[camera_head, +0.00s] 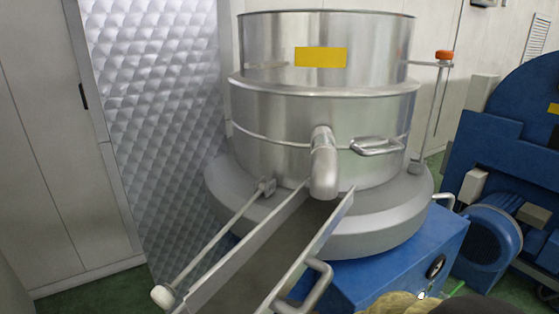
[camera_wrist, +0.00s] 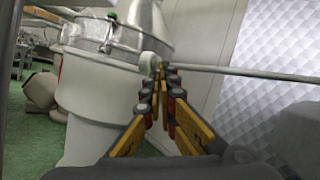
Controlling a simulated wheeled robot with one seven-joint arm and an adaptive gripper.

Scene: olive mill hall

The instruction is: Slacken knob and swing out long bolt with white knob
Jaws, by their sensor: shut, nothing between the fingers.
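The long bolt (camera_head: 217,237) with the white knob (camera_head: 163,296) slants out and down from a bracket (camera_head: 266,187) at the foot of the steel drum (camera_head: 290,115); it lies beside the chute, away from the drum wall. In the wrist view the white knob (camera_wrist: 148,63) shows just left of my fingertips, and the bolt's rod (camera_wrist: 245,73) runs off to the right. My gripper (camera_wrist: 163,68) is shut and empty, its tips overlapping the rod near the knob in the picture. Whether they touch cannot be told. My gripper is not seen in the head view.
A second bolt with an orange knob (camera_head: 444,55) stands upright at the drum's right. The open chute (camera_head: 262,250) with a handle (camera_head: 305,287) runs forward beside the white-knobbed bolt. A quilted metal panel (camera_head: 150,100) stands at left. A blue machine (camera_head: 510,130) is at right.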

